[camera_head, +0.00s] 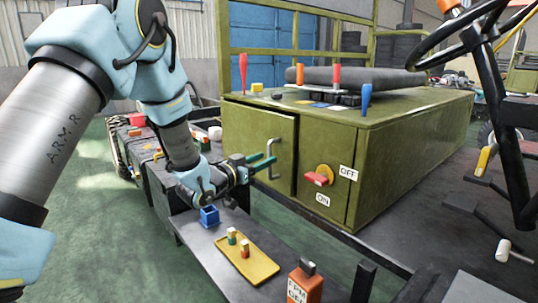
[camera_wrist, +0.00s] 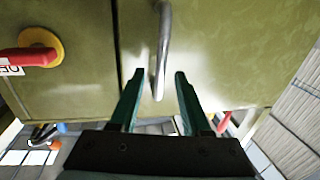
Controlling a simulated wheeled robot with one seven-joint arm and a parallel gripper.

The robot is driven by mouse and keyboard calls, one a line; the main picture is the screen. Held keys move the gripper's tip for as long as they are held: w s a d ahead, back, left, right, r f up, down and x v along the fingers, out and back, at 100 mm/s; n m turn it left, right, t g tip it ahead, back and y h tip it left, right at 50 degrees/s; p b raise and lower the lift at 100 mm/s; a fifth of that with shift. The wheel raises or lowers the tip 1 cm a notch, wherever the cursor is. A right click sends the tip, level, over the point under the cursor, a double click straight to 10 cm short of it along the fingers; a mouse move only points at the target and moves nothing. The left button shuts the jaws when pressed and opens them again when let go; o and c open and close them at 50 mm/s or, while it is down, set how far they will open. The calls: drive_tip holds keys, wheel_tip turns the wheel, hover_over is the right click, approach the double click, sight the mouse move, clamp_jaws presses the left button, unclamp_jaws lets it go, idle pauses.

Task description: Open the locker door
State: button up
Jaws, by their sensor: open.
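The olive-green locker (camera_head: 400,135) stands in the middle of the head view. Its door (camera_head: 245,137) is on the left of the front face and looks closed or nearly closed; I cannot tell if it is slightly ajar. A grey metal bar handle (camera_head: 272,147) is upright near the door's right edge. My gripper (camera_head: 264,163) is open at the handle, with green fingers. In the wrist view, the handle (camera_wrist: 161,60) lies ahead between the two open fingertips (camera_wrist: 156,75). Its lower end reaches between them, and I see no contact.
A red rotary switch (camera_head: 318,178) with ON and OFF labels is right of the door. Below is a bench (camera_head: 205,245) with a yellow tray (camera_head: 262,270), a blue bin (camera_head: 209,216) and an orange bottle (camera_head: 303,285).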

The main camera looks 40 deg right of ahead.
sight(270, 174)
drive_tip(key=shift+w+d, duration=0.2)
drive_tip(key=shift+d, duration=1.4)
clamp_jaws()
